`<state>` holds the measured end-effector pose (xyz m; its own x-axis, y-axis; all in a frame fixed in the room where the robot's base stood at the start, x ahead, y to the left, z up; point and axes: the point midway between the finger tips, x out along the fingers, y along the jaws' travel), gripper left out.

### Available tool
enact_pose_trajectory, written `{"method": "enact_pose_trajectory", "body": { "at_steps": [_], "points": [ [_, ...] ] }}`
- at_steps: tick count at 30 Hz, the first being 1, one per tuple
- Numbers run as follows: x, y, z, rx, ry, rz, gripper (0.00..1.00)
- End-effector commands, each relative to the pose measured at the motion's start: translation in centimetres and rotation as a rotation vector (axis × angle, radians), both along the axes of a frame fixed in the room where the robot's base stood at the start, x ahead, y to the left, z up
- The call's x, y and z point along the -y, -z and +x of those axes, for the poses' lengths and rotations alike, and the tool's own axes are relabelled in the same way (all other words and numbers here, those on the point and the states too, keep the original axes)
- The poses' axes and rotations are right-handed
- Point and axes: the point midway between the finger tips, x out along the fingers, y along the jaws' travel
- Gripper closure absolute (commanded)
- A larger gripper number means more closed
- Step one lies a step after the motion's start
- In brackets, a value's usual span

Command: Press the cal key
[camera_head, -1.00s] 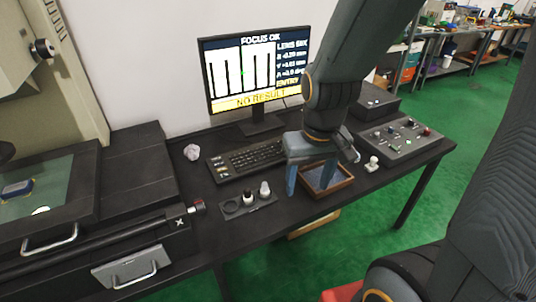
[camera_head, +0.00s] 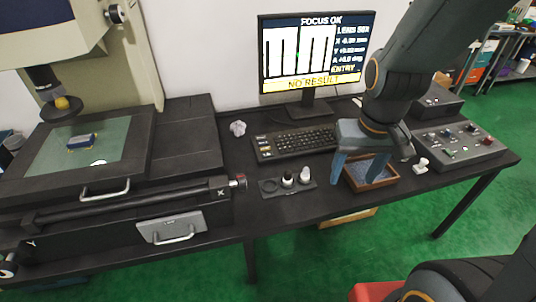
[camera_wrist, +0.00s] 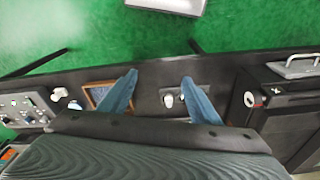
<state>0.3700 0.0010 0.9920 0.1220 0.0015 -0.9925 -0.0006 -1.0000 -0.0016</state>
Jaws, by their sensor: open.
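The black keyboard (camera_head: 296,143) lies on the table in front of the monitor (camera_head: 316,60). A few keys at its left end look lighter or coloured, but the lettering is too small to read, so I cannot tell which key is cal. A grey control panel (camera_head: 459,142) with several buttons and knobs stands at the right; its labels are unreadable too. My gripper (camera_head: 358,173) is open and empty, to the right of the keyboard's front edge, above the tray. In the wrist view its blue fingers (camera_wrist: 160,78) are spread apart; the keyboard is not seen there.
A wooden-rimmed tray (camera_head: 371,187) sits under my gripper. A dark holder (camera_head: 270,189) with small white-topped pieces lies left of it. A white stamp-like piece (camera_head: 421,166) stands to the right. A large measuring machine (camera_head: 170,170) fills the left; crumpled paper (camera_head: 237,128) lies beside the keyboard.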

Motion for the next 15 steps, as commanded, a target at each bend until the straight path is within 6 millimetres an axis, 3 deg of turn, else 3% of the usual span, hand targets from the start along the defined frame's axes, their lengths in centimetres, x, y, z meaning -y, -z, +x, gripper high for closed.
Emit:
{"method": "enact_pose_trajectory", "body": {
  "at_steps": [4,13,15],
  "points": [
    [0.00,0.00,0.00,0.000,0.000,0.000,0.46],
    [0.00,0.00,0.00,0.000,0.000,0.000,0.97],
    [0.00,0.00,0.00,0.000,0.000,0.000,1.00]
  ]
}}
